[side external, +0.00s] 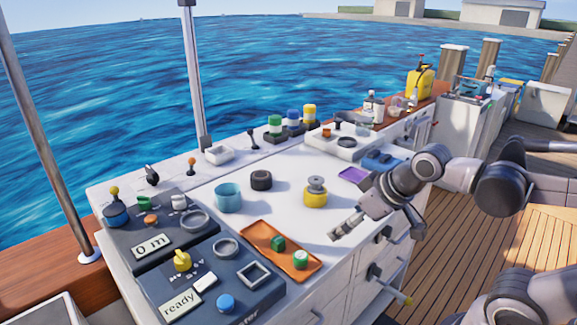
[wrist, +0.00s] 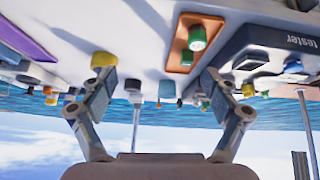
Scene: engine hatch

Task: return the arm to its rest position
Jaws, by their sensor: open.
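My gripper (side external: 347,227) hangs over the front edge of the white worktop (side external: 330,170) in the side view, to the right of an orange tray (side external: 258,247). In the wrist view my gripper (wrist: 160,88) has its two fingers spread wide with nothing between them. The wrist picture is upside down, with the worktop at the top and sky below. Nothing touches the fingers as far as I can see.
A yellow spool-like part (side external: 315,195), a black ring (side external: 261,180) and a teal cup (side external: 228,198) stand on the worktop. The orange tray holds two green-topped pieces. Dark panels (side external: 215,275) fill the left. Drawer handles (side external: 375,272) jut out in front.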

